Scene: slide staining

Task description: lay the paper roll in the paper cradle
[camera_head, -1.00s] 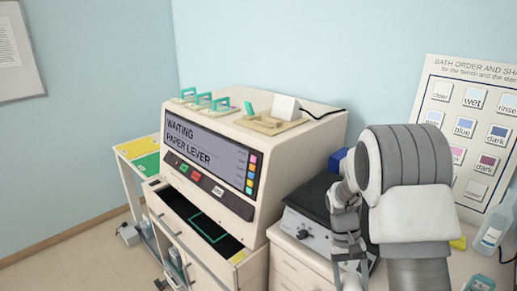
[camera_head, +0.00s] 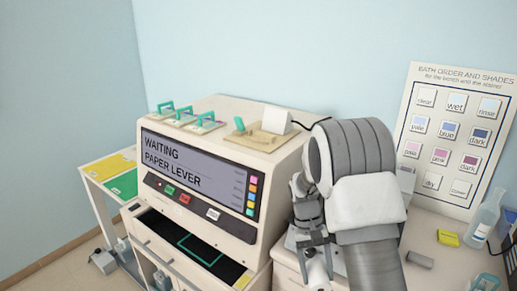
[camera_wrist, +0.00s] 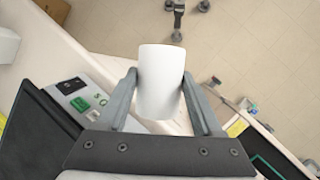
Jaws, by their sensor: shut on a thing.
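My gripper (camera_wrist: 160,95) is shut on the white paper roll (camera_wrist: 160,78), with a finger on either side of it in the wrist view. In the head view my gripper (camera_head: 316,262) is at the front right of the staining machine (camera_head: 285,160), below its top, and the white roll (camera_head: 317,271) shows partly behind the fingers. On the machine's top is a tan holder (camera_head: 258,139) with a teal lever (camera_head: 239,123) and a white block (camera_head: 276,120). It looks like the paper cradle, but I cannot be sure. The roll is apart from it.
The machine's screen (camera_head: 195,165) reads "WAITING PAPER LEVER". Several teal-handled pieces (camera_head: 185,116) stand at its top left. An open drawer (camera_head: 190,245) juts out in front. A bottle (camera_head: 483,218) and yellow block (camera_head: 447,238) stand on the right bench. A chart (camera_head: 455,135) is behind.

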